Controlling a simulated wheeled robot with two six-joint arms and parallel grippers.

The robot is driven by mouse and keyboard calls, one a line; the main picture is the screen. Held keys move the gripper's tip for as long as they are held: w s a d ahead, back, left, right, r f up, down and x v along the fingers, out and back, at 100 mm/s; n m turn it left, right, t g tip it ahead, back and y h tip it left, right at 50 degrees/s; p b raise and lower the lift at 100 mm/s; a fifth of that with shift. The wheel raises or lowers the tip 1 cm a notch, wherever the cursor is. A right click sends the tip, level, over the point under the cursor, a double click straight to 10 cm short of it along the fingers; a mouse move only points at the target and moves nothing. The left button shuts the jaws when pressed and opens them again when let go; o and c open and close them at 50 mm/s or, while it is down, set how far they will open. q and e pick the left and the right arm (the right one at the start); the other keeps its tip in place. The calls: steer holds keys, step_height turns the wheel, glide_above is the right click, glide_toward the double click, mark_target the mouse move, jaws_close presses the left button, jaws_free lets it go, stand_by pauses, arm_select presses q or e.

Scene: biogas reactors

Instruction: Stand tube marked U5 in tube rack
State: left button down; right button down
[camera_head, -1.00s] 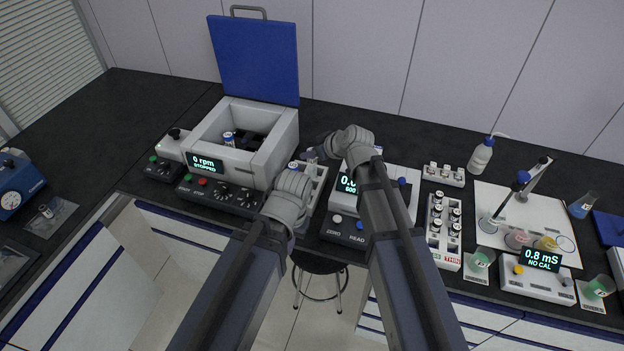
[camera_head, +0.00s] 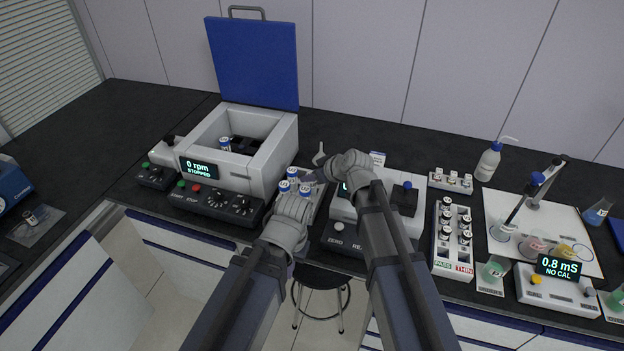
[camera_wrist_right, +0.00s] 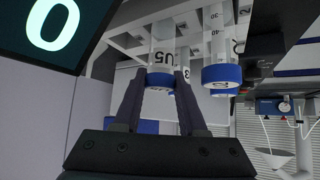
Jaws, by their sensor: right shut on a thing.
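The tube marked U5 (camera_wrist_right: 161,60) has a clear body and a blue cap. In the right wrist view it stands between the two dark fingers of my right gripper (camera_wrist_right: 158,82), which is shut on it near the cap. In the head view my right gripper (camera_head: 312,178) is at the white tube rack (camera_head: 317,205), among several blue-capped tubes (camera_head: 292,173). I cannot tell whether the lower end of U5 is seated in a hole.
The open centrifuge (camera_head: 250,135) stands left of the rack, with a blue-capped tube (camera_head: 225,144) inside. The photometer (camera_head: 343,212) is close on the right. A vial rack (camera_head: 445,255) and conductivity meter (camera_head: 556,288) are farther right.

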steer(key=shift+f, duration=0.2)
steer(key=shift+c, duration=2.3)
jaws_free()
steer(key=shift+r, duration=0.1)
steer(key=shift+r, duration=0.15)
steer(key=p+v, duration=0.8)
steer(key=v, duration=0.3)
steer(key=s+f+m+g+h, duration=0.2)
steer(key=s+f+g+h, duration=0.1)
steer(key=s, duration=0.7)
steer(key=s+f+m+g+h, duration=0.2)
steer(key=s+f+g+h, duration=0.1)
steer(key=s, duration=0.7)
steer(key=shift+s+d+g+h, duration=0.35)
steer(key=shift+d+g+h, duration=0.15)
steer(key=shift+g+h, duration=0.25)
